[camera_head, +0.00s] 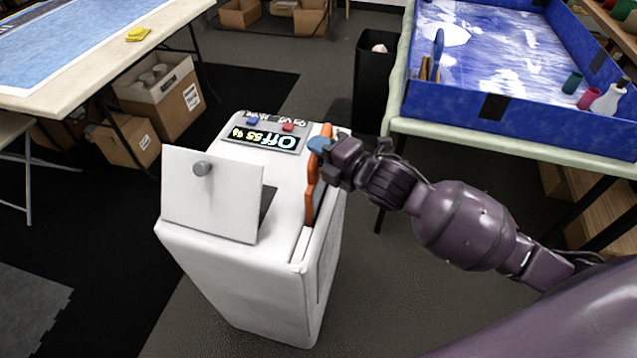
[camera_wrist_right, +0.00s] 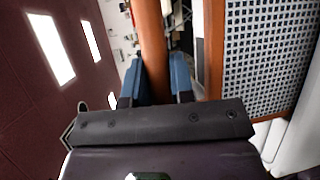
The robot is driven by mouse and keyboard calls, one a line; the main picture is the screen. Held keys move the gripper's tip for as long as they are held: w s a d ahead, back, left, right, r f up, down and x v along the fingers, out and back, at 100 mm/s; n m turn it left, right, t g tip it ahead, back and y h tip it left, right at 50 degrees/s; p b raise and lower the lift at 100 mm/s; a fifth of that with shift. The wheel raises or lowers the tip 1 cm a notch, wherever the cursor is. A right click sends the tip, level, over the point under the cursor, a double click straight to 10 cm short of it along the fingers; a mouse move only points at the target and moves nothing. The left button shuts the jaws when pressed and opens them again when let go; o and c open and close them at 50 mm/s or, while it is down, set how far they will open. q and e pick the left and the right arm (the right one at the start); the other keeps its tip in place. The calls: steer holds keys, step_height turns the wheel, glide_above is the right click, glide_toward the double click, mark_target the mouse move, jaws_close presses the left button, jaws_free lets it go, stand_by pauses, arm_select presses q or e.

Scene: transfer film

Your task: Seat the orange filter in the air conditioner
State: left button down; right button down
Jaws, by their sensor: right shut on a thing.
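The white air conditioner (camera_head: 240,285) stands upright on the floor in the middle of the head view. The orange filter (camera_head: 311,188) is at the right edge of its top, its orange edge running along that side. My right gripper (camera_head: 321,145) is shut on the filter near its far end. In the right wrist view the blue fingertips (camera_wrist_right: 157,82) sit on either side of an orange bar of the filter (camera_wrist_right: 150,40). How deep the filter sits in the unit is hidden. My left gripper is not in view.
A white flap (camera_head: 212,205) with a grey knob stands up from the unit's top. The display (camera_head: 265,139) reads "Off 55%". A table with a blue-walled tray (camera_head: 520,110) is at right, a black bin (camera_head: 376,85) behind, another table (camera_head: 60,95) at left.

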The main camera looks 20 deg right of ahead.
mark_target(321, 183)
step_height(321, 183, down, 5)
steer(key=shift+r+b, duration=0.2)
steer(key=shift+b, duration=0.25)
steer(key=shift+f, duration=0.3)
step_height(321, 183, down, 4)
steer(key=shift+f+b, duration=0.1)
steer(key=shift+b, duration=0.45)
steer(key=shift+f, duration=0.1)
steer(key=c, duration=1)
jaws_free()
